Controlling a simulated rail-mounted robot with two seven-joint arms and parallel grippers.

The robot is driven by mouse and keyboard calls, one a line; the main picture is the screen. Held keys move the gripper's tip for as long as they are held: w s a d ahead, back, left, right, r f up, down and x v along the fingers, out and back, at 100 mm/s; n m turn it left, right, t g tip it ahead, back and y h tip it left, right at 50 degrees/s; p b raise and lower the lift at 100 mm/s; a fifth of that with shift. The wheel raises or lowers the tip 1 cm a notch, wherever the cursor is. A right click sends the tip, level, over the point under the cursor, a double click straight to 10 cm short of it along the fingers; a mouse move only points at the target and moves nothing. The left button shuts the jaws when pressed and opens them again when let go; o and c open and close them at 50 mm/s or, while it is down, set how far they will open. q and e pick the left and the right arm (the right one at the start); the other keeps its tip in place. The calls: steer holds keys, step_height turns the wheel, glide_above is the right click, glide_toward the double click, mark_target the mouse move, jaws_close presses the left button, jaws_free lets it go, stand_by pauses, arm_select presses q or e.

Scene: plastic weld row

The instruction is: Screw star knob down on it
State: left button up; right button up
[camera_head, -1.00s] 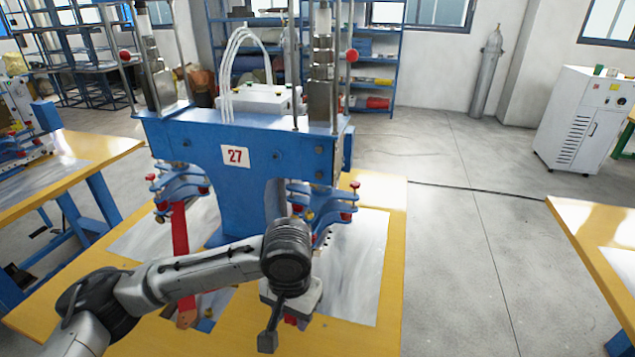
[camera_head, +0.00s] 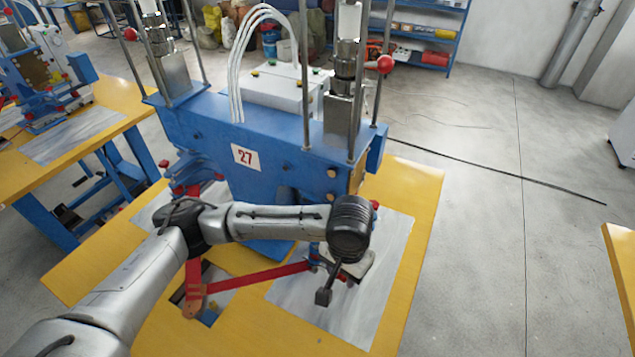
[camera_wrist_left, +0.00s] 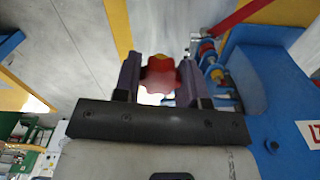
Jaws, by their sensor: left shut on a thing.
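My left gripper (camera_wrist_left: 158,72) is shut on a red star knob (camera_wrist_left: 161,76), which sits between its two dark fingers in the left wrist view. In the head view my left arm reaches across to the right front of the blue weld machine (camera_head: 265,165), numbered 27. My wrist there covers the fingertips, the held knob and most of the right clamp. In the left wrist view a clamp with red and yellow parts (camera_wrist_left: 211,62) stands to the right of the held knob. Whether the knob touches a thread is hidden. My right gripper is out of view.
A red strap (camera_head: 258,275) runs low across the table's front to the right clamp. The left clamp (camera_head: 190,175) has red knobs. Bare metal sheet (camera_head: 375,290) lies right of my wrist on the yellow table (camera_head: 425,200). Upright rods and a red ball (camera_head: 385,64) rise behind.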

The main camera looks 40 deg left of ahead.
arm_select(q)
steer(key=w+a+r+n+p, duration=0.35)
steer(key=r+p, duration=0.25)
steer(key=p, duration=1)
steer(key=w+a+f+n+p, duration=0.1)
steer(key=w+a+f+n, duration=0.1)
steer(key=a+n, duration=0.1)
steer(key=w+a+f+n+p, duration=0.1)
steer(key=w+a+f+n, duration=0.1)
steer(key=a, duration=0.3)
steer(key=w+a+f+n+p, duration=0.1)
steer(key=w+a+f+n, duration=0.1)
steer(key=a+f+n, duration=0.1)
steer(key=shift+w+a+f+n, duration=0.1)
steer(key=shift+w+a+n, duration=0.05)
steer(key=shift+a+n, duration=0.5)
step_height(320, 180, down, 5)
steer(key=b, duration=0.5)
steer(key=shift+a, duration=0.1)
steer(key=shift+p, duration=0.8)
